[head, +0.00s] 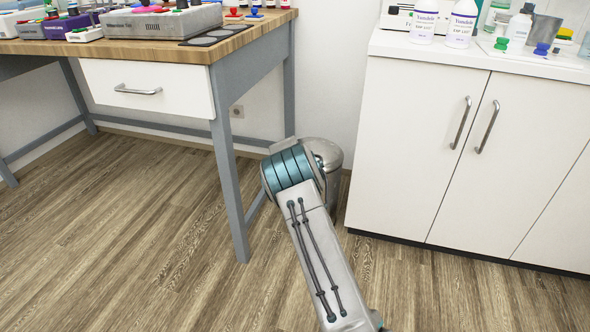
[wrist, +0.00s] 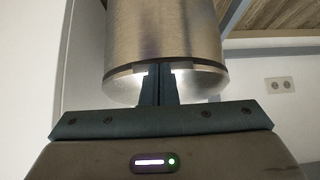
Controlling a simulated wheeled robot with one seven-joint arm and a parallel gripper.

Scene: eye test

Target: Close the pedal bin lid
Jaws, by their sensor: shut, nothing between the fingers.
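The pedal bin (head: 335,172) is a brushed metal cylinder on the floor between the workbench and the white cabinet. In the head view my arm hides much of it. The wrist view shows the bin (wrist: 165,35) upside down, with a dark band near its rim. The shiny domed lid (wrist: 205,88) lies against that band and looks down on the rim; its far side is hidden. My gripper (wrist: 157,72) is shut and empty, its fingertips in front of the lid and band. I cannot tell whether they touch. My arm hides the gripper in the head view.
The workbench (head: 245,45) stands left of the bin, its grey leg (head: 228,180) close to my arm. The white cabinet (head: 410,140) stands close on the right, with bottles (head: 462,24) on top. A wall socket (wrist: 279,85) is behind. Floor at the left is clear.

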